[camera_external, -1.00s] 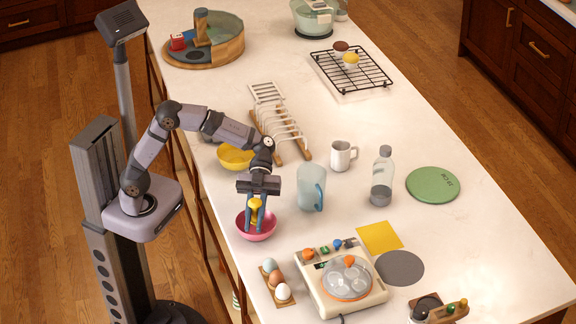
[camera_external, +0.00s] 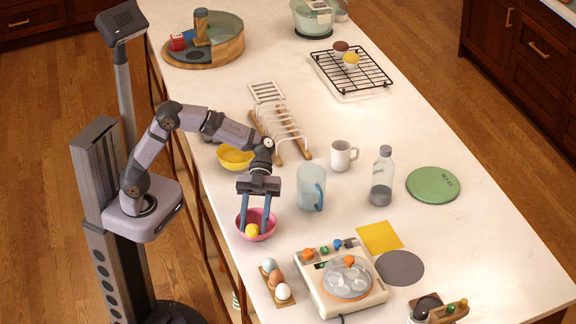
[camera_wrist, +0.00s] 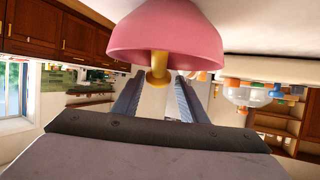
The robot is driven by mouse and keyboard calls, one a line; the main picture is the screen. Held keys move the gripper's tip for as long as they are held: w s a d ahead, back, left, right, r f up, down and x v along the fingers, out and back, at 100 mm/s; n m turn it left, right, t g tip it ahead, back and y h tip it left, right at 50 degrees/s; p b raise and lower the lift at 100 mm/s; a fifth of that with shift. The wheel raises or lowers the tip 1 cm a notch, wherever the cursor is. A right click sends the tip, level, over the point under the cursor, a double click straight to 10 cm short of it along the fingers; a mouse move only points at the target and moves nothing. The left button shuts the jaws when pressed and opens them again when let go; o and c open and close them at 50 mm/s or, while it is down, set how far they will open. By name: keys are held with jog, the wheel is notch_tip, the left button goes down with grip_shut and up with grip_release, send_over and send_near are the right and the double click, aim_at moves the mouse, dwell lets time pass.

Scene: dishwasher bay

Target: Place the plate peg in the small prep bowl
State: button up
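The pink prep bowl (camera_external: 268,216) stands upright on the counter below my gripper. The yellow plate peg (camera_external: 252,230) is in it, its rounded end showing. My gripper (camera_external: 254,225) points down over the bowl with its two blue fingers spread apart on either side of the peg. In the wrist view the bowl (camera_wrist: 165,32) appears at the top, and the peg (camera_wrist: 159,70) sticks out past its rim. The gripper (camera_wrist: 158,84) is open there too, with a gap between fingers and peg. The peg's lower part is hidden by the bowl.
A clear blue-tinted pitcher (camera_external: 311,187) stands right of the bowl, and a yellow bowl (camera_external: 235,158) behind it. An egg holder (camera_external: 269,287) and an egg cooker (camera_external: 340,287) are in front. A plate rack (camera_external: 281,130) stands farther back.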

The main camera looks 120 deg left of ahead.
jog(key=shift+r+p, duration=1.1)
jog(key=shift+r, duration=2.45)
jog(key=shift+s, duration=0.1)
jog(key=shift+s+d+f+n, duration=0.2)
jog(key=shift+s+d+n, duration=0.05)
jog(key=shift+d+n, duration=0.05)
jog(key=s+d+f+n+g+y+p, duration=0.3)
jog(key=s+f+n+g+y+p, duration=0.15)
jog(key=s+f+n, duration=0.5)
jog(key=s+a+f+n+y+p, duration=0.1)
jog(key=s+a+n+y+p, duration=0.1)
jog(key=s, duration=0.5)
jog(key=s+a+f+n+y+p, duration=0.2)
jog(key=s+a+y+p, duration=0.3)
jog(key=s+y, duration=0.1)
jog(key=shift+s+a+f+p, duration=0.25)
jog(key=shift+s+a+p, duration=0.05)
jog(key=shift+s, duration=0.5)
